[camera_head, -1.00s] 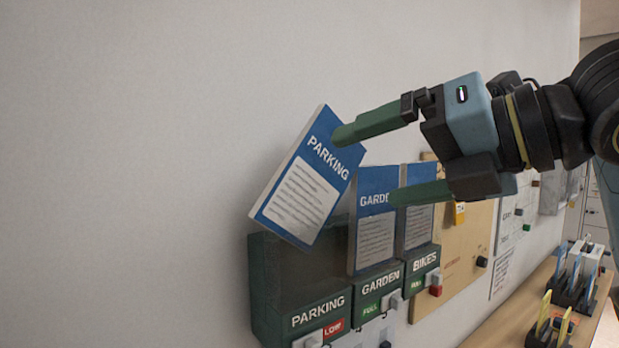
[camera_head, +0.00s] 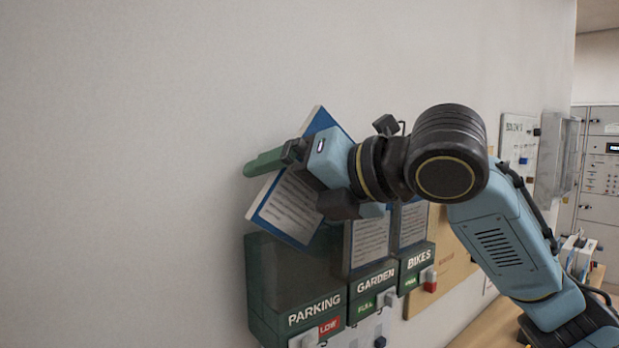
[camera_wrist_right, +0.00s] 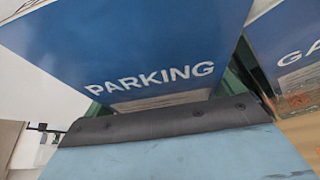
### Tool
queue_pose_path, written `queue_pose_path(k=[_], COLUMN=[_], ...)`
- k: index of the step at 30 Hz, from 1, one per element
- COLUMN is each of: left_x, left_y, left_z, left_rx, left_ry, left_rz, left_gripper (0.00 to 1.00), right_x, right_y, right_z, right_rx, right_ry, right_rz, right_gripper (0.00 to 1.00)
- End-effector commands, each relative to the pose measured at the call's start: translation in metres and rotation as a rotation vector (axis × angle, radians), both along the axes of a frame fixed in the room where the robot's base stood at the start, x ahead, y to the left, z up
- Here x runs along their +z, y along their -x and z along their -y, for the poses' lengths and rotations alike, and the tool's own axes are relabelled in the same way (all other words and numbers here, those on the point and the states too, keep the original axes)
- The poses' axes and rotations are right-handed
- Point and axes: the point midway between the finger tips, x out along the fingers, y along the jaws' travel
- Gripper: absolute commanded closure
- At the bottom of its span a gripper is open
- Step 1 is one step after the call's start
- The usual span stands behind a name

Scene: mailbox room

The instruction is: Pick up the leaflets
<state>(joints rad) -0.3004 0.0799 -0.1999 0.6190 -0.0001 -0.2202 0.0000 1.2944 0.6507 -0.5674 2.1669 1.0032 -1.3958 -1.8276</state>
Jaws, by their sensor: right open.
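The tilted PARKING leaflets (camera_head: 285,212), blue and white with printed lines, lean above the green PARKING holder (camera_head: 270,290). In the right wrist view the blue PARKING face (camera_wrist_right: 130,45) is close in front of my gripper. My right gripper (camera_head: 284,188) is open at the PARKING leaflets and covers their middle. One green finger crosses their upper left side; the other fingertip is hidden. I cannot tell whether the fingers touch them. Upright GARDEN leaflets (camera_head: 368,240) and BIKES leaflets (camera_head: 410,222) stand in their holders. My left gripper is not in view.
The GARDEN holder (camera_head: 374,291) and BIKES holder (camera_head: 416,268) adjoin on the right, close below my right wrist. A wooden board (camera_head: 448,262) hangs beyond them. The wall (camera_head: 120,150) on the left is bare.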

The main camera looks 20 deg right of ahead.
Motion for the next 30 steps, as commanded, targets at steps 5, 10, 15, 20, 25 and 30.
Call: queue_pose_path(k=[5, 10, 15, 20, 25, 30], left_x=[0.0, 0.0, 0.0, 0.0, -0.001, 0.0], left_y=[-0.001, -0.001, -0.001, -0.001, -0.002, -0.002], left_z=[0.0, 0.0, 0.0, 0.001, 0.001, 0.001], left_rx=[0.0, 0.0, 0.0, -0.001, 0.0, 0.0], left_ry=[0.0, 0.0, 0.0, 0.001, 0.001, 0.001], left_rz=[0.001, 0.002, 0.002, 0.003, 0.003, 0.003], left_gripper=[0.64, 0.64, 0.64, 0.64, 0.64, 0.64], right_x=[0.0, 0.0, 0.0, 0.0, 0.005, 0.023], right_y=[-0.001, 0.0, 0.0, 0.0, 0.002, 0.003], right_z=[0.0, 0.0, 0.0, 0.0, 0.001, 0.001], right_rx=[0.0, 0.0, 0.0, 0.0, -0.001, -0.002], right_ry=[0.0, 0.0, 0.0, 0.0, -0.001, -0.002], right_rz=[0.0, 0.0, 0.0, 0.0, 0.001, 0.003], right_gripper=[0.07, 0.26, 0.41, 0.42, 0.42, 0.42])
